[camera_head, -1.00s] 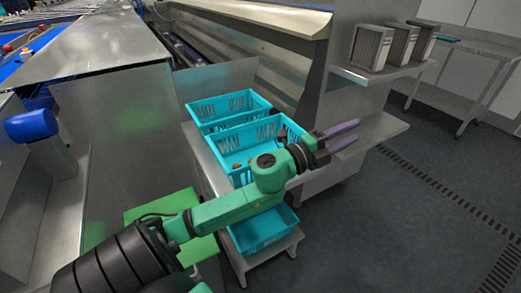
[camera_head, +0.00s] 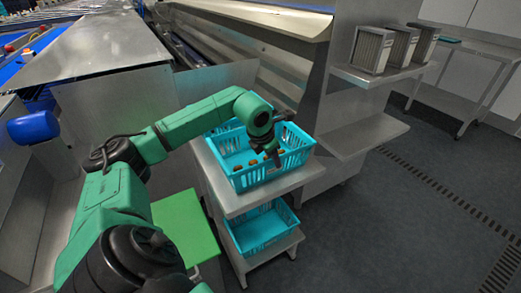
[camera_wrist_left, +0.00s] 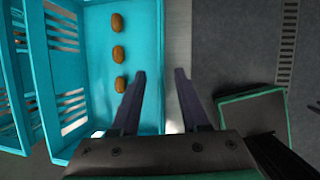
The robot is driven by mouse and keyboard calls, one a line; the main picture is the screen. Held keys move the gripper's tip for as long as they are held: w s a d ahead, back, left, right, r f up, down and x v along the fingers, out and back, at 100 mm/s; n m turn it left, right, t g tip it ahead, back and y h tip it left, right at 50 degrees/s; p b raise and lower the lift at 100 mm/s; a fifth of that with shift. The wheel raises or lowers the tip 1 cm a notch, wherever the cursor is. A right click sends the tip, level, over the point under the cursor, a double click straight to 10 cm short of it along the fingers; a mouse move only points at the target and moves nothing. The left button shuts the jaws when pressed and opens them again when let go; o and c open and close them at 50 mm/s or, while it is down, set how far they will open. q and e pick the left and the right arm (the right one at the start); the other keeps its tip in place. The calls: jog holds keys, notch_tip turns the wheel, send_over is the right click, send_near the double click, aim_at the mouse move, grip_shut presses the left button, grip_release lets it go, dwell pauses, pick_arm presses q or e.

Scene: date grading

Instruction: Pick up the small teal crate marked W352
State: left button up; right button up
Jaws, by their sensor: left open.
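A teal crate (camera_head: 290,158) with slotted walls stands at the front of a steel stand's upper shelf, with several brown dates inside. A second teal crate stands behind it, mostly hidden by my arm in the head view. Another teal crate (camera_head: 262,230) sits on the lower shelf. I cannot read W352 on any of them. My left gripper (camera_head: 274,158) points down over the front crate. In the left wrist view, its open, empty fingers (camera_wrist_left: 160,71) spread on either side of the line of that crate's wall (camera_wrist_left: 161,40). My right gripper is not in view.
The steel stand's upper shelf (camera_head: 232,203) has a narrow bare strip before the crate. A green panel (camera_head: 185,225) is left of the stand. Grey boxes (camera_head: 372,48) stand on a side shelf at right. The floor (camera_head: 390,230) to the right is clear.

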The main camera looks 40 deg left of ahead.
aim_at(276, 169)
pick_arm(q)
jog(key=p+x, duration=0.1)
jog(key=x, duration=0.4)
jog(key=shift+w+d+f, duration=0.1)
jog(key=shift+w, duration=0.05)
grip_shut()
dwell(1.1)
